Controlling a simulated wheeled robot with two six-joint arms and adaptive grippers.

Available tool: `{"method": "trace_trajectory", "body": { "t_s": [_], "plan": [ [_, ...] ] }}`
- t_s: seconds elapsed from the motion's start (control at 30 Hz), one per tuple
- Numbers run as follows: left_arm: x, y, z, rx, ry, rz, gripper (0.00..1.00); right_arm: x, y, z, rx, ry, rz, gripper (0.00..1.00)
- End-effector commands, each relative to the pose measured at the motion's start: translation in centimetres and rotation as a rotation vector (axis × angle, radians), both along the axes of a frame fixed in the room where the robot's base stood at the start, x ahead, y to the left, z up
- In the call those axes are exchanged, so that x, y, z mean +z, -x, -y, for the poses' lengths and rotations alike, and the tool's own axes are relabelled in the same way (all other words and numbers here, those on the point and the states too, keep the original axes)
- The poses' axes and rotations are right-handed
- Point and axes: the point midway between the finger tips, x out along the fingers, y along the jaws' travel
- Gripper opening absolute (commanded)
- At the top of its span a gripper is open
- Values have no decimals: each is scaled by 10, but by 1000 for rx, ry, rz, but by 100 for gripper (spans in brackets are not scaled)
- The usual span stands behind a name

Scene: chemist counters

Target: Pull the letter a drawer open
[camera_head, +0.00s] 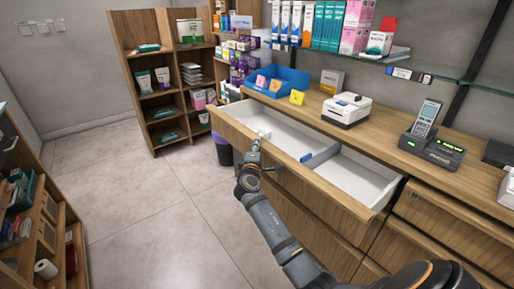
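A wide wooden drawer (318,185) in the counter stands pulled out. Its white inside (360,178) shows, with a low blue-edged divider (322,155) in it. I cannot read a letter on its front. My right arm comes in from the bottom right, and its gripper (259,138) is at the drawer's front edge, left of its middle. The gripper is small and partly hidden by my wrist, so I cannot tell whether its fingers are shut on a handle or touch the front. My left gripper is not in view.
The counter top (384,128) holds a blue tray (283,78), a white printer (347,109) and a phone in its dock (432,148). More closed drawers (425,232) are at the right. The tiled floor (140,215) is clear.

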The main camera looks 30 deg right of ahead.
Motion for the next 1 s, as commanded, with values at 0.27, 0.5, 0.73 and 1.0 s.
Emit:
{"method": "trace_trajectory", "body": {
  "t_s": [0.27,0.5,0.73,1.0],
  "plan": [
    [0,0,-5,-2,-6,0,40,-1,17,-15,2,-2,-1,26],
    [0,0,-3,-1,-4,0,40,-2,62,-53,1,-5,-1,26],
    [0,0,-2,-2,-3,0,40,-1,88,-75,0,-2,-1,26],
    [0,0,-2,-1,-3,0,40,0,91,-78,0,0,0,26]
  ]
}}
